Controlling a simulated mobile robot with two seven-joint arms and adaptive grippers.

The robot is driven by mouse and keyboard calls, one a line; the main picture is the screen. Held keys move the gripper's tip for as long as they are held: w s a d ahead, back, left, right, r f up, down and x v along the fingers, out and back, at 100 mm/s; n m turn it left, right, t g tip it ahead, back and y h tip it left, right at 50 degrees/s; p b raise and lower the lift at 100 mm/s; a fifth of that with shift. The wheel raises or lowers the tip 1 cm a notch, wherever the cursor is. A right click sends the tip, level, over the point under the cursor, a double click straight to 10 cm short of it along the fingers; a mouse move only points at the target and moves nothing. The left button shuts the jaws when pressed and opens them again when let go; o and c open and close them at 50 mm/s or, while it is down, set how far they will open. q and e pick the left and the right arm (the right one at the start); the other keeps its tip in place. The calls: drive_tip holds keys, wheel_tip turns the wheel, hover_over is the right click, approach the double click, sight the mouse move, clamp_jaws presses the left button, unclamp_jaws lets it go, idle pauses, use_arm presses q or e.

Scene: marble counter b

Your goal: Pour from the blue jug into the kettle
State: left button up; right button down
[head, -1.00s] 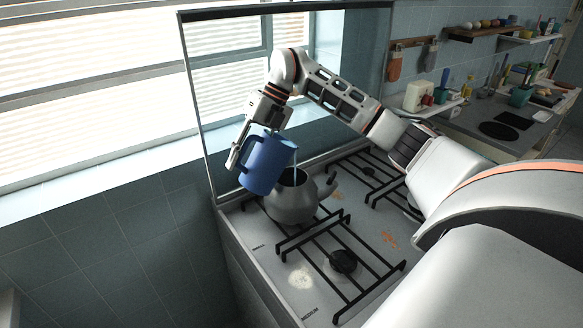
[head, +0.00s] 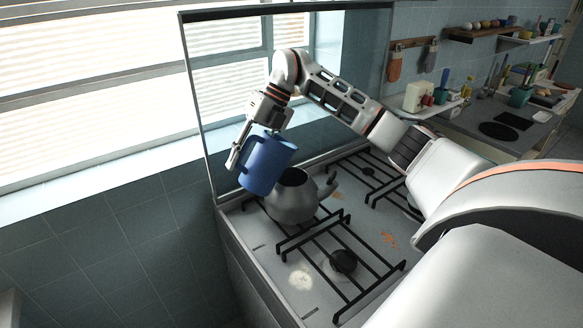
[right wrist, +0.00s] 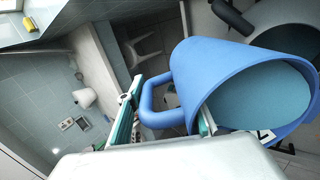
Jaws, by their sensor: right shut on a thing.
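The blue jug (head: 267,166) is held in the air above and left of the kettle in the head view, tilted with its mouth toward the kettle. The grey kettle (head: 291,207) stands on the hob with its round top opening uncovered and its spout pointing right. My right gripper (head: 238,158) is shut on the jug's handle. In the right wrist view the handle (right wrist: 150,104) lies between the fingers (right wrist: 166,118), and a flat blue-grey surface shows inside the jug's mouth. No stream shows between jug and kettle. My left gripper is out of view.
Black pan grates (head: 343,258) cover the white hob around the kettle. A glass panel (head: 225,90) stands behind, in front of the window. A counter (head: 480,125) with several small items lies to the right. My right arm spans the hob's right side.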

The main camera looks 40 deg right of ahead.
drive_tip(key=shift+d, duration=0.15)
idle(0.3)
drive_tip(key=shift+r, duration=0.1)
idle(0.5)
drive_tip(key=shift+y, duration=0.3)
